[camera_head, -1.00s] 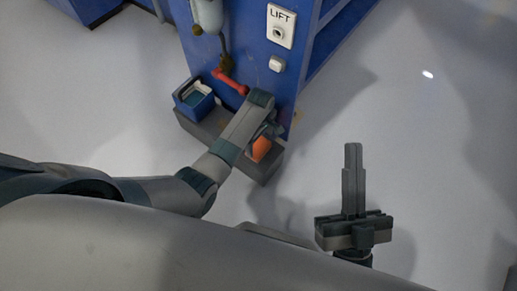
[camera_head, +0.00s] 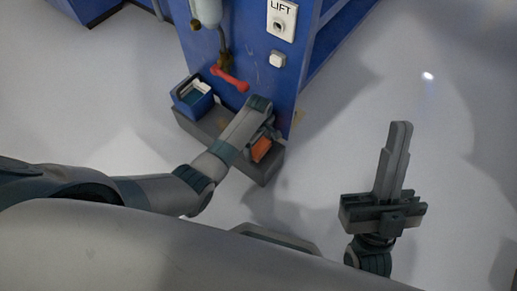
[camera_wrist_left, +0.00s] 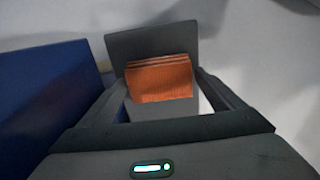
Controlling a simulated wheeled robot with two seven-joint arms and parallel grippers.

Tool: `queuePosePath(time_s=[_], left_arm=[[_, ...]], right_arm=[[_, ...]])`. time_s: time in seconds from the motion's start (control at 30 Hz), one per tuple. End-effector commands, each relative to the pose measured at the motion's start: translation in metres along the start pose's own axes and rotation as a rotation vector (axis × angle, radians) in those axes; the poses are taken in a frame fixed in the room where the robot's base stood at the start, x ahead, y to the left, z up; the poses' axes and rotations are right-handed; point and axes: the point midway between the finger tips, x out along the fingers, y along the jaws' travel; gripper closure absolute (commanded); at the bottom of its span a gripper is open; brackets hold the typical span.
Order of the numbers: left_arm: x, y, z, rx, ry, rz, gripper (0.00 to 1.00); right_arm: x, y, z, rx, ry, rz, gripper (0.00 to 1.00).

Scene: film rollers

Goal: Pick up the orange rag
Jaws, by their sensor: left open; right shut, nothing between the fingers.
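The orange rag (camera_head: 261,150) is a folded stack on the right end of a low grey ledge at the foot of the blue machine. It also shows in the left wrist view (camera_wrist_left: 160,79), where its layered edge is visible. My left gripper (camera_head: 267,136) is at the rag and partly covers it. In the left wrist view my left gripper (camera_wrist_left: 159,80) is open, with one finger on each side of the rag. I cannot tell whether either finger touches it. My right gripper (camera_head: 399,128) is shut and empty, off to the right above the floor.
The blue machine (camera_head: 250,80) stands behind the grey ledge (camera_head: 208,126). A blue box (camera_head: 190,103) sits on the ledge's left end. A red lever (camera_head: 230,80) sticks out above the ledge. Open floor (camera_head: 440,130) lies to the right.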

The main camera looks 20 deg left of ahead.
Motion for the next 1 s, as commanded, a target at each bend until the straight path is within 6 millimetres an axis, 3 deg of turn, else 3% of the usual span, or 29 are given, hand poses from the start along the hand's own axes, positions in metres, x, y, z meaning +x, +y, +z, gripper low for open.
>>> queuePosePath(time_s=[0.43, 0.57, 0.6, 1.0], left_arm=[[-0.0003, 0.0002, 0.0, 0.0, 0.0, 0.001, 0.12], [-0.0003, 0.0001, 0.0001, 0.0, 0.0, 0.0, 0.41], [-0.0003, 0.0001, 0.0001, 0.0, 0.0, 0.0, 0.44], [-0.004, 0.0004, 0.0003, 0.0, 0.0, 0.001, 0.44]], right_arm=[[0.0001, 0.0001, -0.0002, 0.0, -0.001, 0.0, 1.0], [-0.0002, 0.0001, 0.0001, 0.0, -0.002, 0.001, 1.0], [-0.0002, 0.0001, 0.0002, 0.0, -0.002, 0.001, 1.0], [0.0014, -0.0003, 0.0001, 0.0, -0.008, 0.0, 1.0]])
